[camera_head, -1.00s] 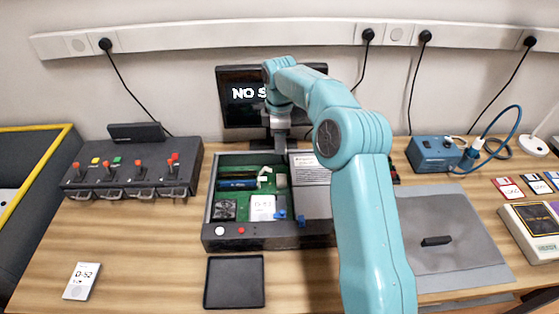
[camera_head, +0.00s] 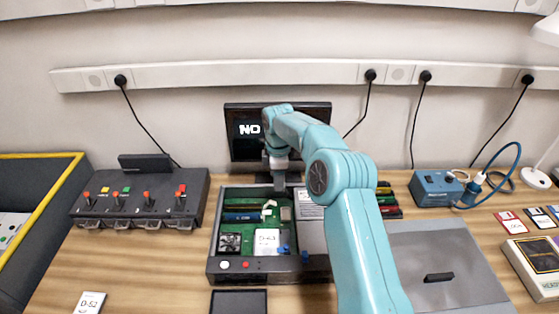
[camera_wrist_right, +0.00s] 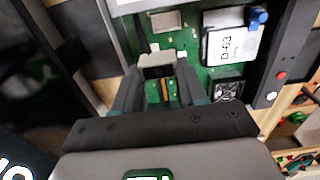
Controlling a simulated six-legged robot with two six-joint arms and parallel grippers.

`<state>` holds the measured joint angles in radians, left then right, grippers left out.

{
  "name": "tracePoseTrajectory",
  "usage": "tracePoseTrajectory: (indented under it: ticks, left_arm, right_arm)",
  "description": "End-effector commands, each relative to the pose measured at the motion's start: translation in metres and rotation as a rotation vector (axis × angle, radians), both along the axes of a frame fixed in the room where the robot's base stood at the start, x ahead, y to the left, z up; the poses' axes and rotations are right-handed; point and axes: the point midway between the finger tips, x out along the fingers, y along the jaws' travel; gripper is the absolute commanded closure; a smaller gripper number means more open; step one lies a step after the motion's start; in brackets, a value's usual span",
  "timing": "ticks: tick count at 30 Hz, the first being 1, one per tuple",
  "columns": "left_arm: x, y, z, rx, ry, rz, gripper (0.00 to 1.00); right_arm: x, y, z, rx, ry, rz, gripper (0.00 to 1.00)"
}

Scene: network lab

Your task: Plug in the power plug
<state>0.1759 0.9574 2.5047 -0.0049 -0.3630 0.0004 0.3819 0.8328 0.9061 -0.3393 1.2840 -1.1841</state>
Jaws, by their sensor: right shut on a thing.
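The open computer case (camera_head: 217,264) stands in the middle of the bench, with a green circuit board inside. My right gripper (camera_head: 279,168) is above the back part of the case, in front of the monitor. In the right wrist view its fingers (camera_wrist_right: 158,82) are shut on a small grey-black block (camera_wrist_right: 158,66), which looks like the power plug. The green board (camera_wrist_right: 190,45) lies beyond and below it. Whether the block touches any socket cannot be told. My left gripper is not in view.
A monitor (camera_head: 242,150) stands right behind the case. Several black plugs with cords sit in the wall strip (camera_head: 220,75). A dark tray (camera_head: 238,302) lies in front.

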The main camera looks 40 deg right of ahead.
Motion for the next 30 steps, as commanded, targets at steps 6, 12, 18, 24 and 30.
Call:
tracePoseTrajectory:
  ticks: [6, 12, 18, 24, 30]
  left_arm:
    - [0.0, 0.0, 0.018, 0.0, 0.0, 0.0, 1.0]
    - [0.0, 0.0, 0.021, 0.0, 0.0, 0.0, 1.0]
    - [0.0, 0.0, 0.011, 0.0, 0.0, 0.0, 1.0]
    - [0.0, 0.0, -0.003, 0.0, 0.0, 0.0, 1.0]
    - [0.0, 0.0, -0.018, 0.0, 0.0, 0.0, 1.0]
  right_arm:
    - [-0.018, 0.002, -0.019, 0.001, 0.003, 0.001, 0.87]
    - [-0.022, -0.002, -0.025, 0.0, 0.0, -0.009, 0.87]
    - [-0.022, -0.002, -0.038, 0.001, 0.001, -0.009, 0.87]
    - [-0.022, -0.002, -0.06, 0.001, 0.003, -0.009, 0.87]
    - [-0.022, -0.002, -0.082, 0.0, 0.001, -0.009, 0.87]
